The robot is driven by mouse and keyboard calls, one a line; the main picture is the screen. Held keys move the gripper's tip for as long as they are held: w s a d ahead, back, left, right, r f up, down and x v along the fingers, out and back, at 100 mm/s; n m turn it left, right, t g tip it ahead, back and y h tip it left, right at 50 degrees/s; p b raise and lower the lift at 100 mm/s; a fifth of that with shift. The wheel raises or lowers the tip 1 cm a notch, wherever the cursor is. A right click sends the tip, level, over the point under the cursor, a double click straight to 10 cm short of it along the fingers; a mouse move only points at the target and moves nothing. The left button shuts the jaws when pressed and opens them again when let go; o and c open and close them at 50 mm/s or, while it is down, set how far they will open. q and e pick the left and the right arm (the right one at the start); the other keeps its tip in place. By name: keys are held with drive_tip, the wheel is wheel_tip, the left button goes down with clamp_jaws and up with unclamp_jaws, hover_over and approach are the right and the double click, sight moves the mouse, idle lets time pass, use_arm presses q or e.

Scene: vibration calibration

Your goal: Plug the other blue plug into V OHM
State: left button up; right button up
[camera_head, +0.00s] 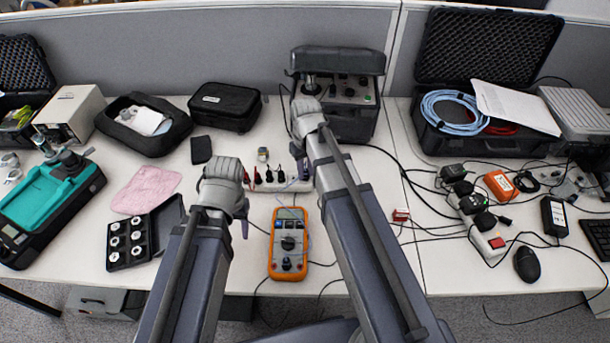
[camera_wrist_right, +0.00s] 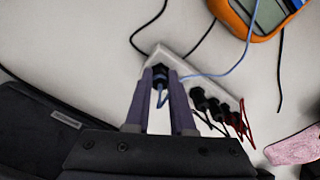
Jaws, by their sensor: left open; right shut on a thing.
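The orange multimeter (camera_head: 275,250) lies on the table between my arms; its socket labels are too small to read. Its corner also shows in the right wrist view (camera_wrist_right: 233,18). My right gripper (camera_wrist_right: 159,82) is shut on a blue plug (camera_wrist_right: 159,71) at the end of a white strip (camera_wrist_right: 181,68). Whether the plug is still seated in the strip cannot be told. A thin blue cable (camera_wrist_right: 240,58) runs from near the plug toward the multimeter. My left gripper (camera_head: 245,205) is open and empty, left of the multimeter, above the table.
Black plugs (camera_wrist_right: 214,104) and a red plug (camera_wrist_right: 236,122) stand in the same strip beside the blue one. A black case (camera_head: 226,106) and a grey instrument (camera_head: 345,115) stand behind. A pink cloth (camera_head: 146,190) lies left. Loose cables cross the table to the right.

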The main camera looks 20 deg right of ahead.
sight(306, 171)
clamp_jaws()
use_arm(q)
drive_tip(key=shift+r+p, duration=0.8)
use_arm(e)
drive_tip(key=shift+r, duration=0.8)
idle(0.5)
drive_tip(key=shift+r+p, duration=1.75)
use_arm(q)
wheel_tip(306, 171, up, 3)
drive_tip(key=shift+r, duration=0.2)
use_arm(e)
drive_tip(key=shift+s, duration=0.1)
